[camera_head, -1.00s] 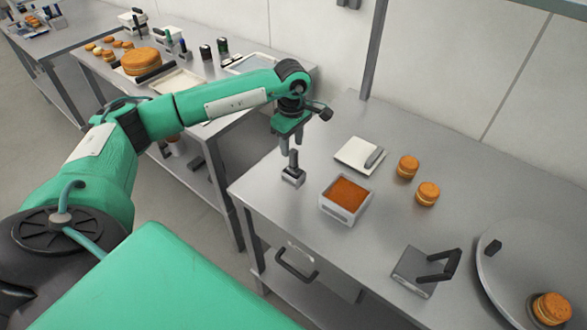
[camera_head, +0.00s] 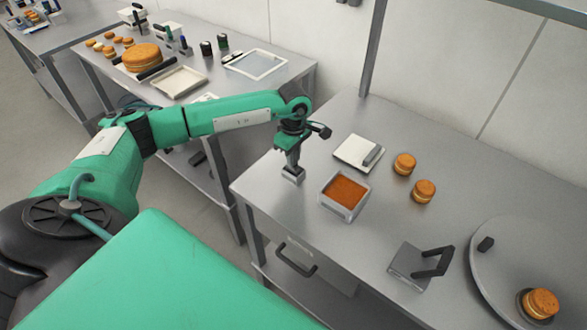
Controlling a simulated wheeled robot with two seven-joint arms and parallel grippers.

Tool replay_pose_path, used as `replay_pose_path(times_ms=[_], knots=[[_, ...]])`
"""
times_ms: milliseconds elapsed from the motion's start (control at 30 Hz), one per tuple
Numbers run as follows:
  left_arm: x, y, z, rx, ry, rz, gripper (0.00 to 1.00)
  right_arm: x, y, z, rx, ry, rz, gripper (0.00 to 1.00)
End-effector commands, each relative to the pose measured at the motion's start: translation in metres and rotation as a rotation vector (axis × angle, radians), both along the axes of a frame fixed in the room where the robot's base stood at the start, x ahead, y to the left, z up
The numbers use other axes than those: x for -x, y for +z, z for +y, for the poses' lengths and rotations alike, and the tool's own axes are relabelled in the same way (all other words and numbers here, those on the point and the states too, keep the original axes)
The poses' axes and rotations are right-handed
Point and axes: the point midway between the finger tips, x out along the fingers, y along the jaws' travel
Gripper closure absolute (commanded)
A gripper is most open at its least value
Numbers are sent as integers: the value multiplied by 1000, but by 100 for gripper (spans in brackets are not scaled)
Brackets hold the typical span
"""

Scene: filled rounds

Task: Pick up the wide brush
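A small tool with a pale grey block at its foot and a dark upright handle, which looks like the wide brush (camera_head: 293,175), stands near the left edge of the steel table. My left gripper (camera_head: 291,162) points down over it, with its fingers around or beside the handle and hiding most of it. I cannot tell whether the fingers are closed on the handle. The block appears to rest on the table. My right gripper is out of view.
Right of the tool stands a white tub with orange-brown filling (camera_head: 344,191). Behind it lies a white board (camera_head: 354,152) with a dark-handled tool. Two round cakes (camera_head: 404,163), a flat plate with a black handle (camera_head: 410,268) and a round turntable (camera_head: 510,265) are further right.

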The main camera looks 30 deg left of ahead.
Motion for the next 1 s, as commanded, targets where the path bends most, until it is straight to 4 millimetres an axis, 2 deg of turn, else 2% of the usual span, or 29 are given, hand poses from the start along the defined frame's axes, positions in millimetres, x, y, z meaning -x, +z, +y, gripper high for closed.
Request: replay_pose_path(times_ms=[333,533,767,1000], knots=[[0,3,0,0,0,-1,100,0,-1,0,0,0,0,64],[-1,18,0,0,-1,-3,100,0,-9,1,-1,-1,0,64],[-1,63,0,1,-1,-7,100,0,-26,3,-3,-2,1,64],[-1,129,0,1,0,-8,100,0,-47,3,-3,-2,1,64]])
